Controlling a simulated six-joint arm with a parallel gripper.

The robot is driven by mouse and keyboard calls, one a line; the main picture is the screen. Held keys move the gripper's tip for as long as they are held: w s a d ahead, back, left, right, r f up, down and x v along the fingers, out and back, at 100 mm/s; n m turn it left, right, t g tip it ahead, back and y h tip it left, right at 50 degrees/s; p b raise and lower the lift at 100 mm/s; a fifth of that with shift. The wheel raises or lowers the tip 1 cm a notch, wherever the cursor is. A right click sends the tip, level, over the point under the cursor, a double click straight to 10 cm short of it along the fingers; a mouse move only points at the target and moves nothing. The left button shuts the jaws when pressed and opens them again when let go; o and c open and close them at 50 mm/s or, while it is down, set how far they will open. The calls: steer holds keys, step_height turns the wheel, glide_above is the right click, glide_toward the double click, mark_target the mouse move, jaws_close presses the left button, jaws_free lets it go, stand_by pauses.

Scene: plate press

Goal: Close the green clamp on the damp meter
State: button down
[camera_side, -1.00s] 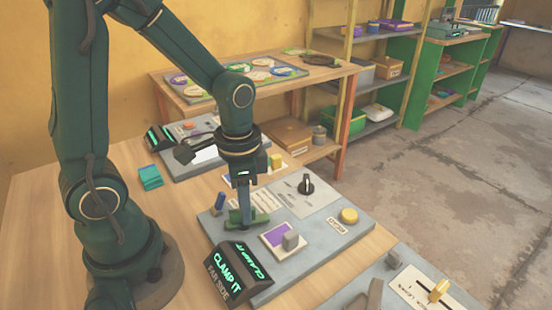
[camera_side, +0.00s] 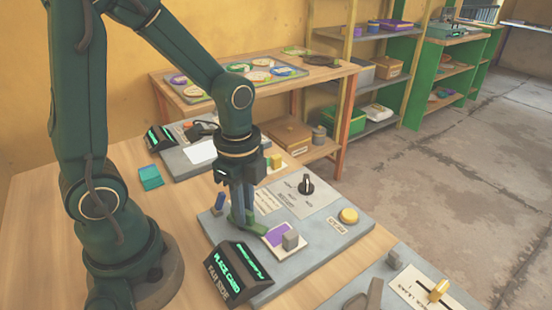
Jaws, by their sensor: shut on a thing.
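The green clamp (camera_side: 253,227) is on the grey plate of the middle station, with its arm pointing toward the purple pad (camera_side: 278,235). My gripper (camera_side: 240,212) points down and is shut on the clamp, hiding its rear part. The black display (camera_side: 238,273) in front, which seems to belong to the damp meter, shows green text reading "PLACE CARD", above a label "FAR SIDE". A grey block (camera_side: 290,240) stands at the pad's right side.
A black knob (camera_side: 306,185) and a yellow button (camera_side: 348,215) are on the same plate, right of my gripper. Another station (camera_side: 185,160) lies behind, and one with a yellow slider (camera_side: 438,290) at front right.

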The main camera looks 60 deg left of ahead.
steer(key=shift+m, duration=0.3)
stand_by(0.4)
steer(key=c, duration=0.8)
jaws_free()
steer(key=shift+c, duration=0.2)
steer(key=shift+r, duration=0.1)
steer(key=shift+r, duration=2.5)
